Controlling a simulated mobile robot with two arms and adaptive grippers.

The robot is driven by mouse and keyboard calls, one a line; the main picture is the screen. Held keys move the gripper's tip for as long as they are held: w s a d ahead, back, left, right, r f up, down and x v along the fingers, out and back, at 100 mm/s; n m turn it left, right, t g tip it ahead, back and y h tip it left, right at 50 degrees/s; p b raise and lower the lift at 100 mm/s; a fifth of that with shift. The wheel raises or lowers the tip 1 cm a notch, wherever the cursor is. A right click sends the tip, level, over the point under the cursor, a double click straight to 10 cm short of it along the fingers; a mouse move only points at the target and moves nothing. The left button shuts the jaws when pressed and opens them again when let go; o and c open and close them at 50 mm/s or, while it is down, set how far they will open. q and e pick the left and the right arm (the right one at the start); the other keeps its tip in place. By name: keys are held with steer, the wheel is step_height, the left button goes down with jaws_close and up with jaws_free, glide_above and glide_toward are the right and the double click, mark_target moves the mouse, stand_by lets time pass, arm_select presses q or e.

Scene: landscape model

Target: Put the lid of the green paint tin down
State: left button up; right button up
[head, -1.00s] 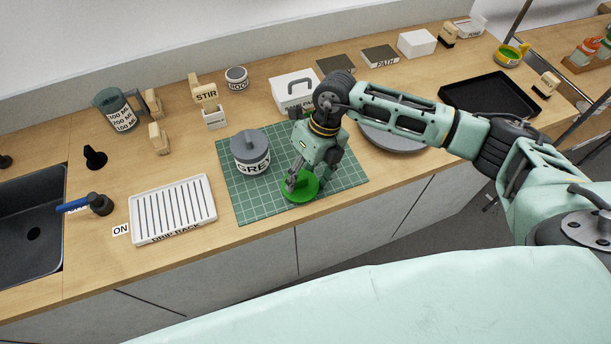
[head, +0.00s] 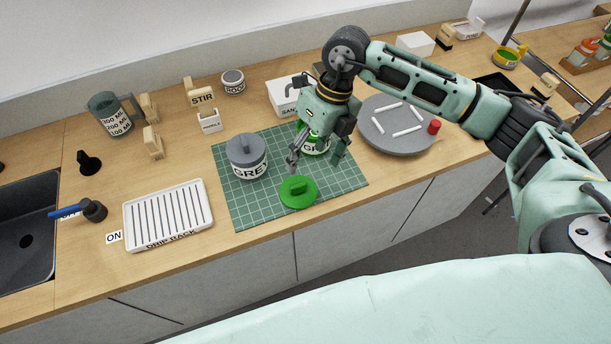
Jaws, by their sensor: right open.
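The green lid (head: 298,192), a round disc with a knob, lies on the front part of the green cutting mat (head: 241,205). My right gripper (head: 318,166) is open and empty, above and behind the lid and apart from it. The green paint tin (head: 316,146) stands on the mat behind the gripper, which partly hides it. The grey paint tin (head: 248,158) with its grey lid on stands on the mat to the left. My left gripper is not in view.
The white drip rack (head: 168,214) lies left of the mat. A round grey turntable (head: 402,146) with white sticks and a red cap stands to the right. A white sanding box (head: 284,97) is behind. The mat's front left is clear.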

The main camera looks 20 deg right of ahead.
steer(key=shift+b+v, duration=0.45)
steer(key=shift+v, duration=1.85)
steer(key=shift+s+f, duration=0.1)
steer(key=shift+f, duration=0.05)
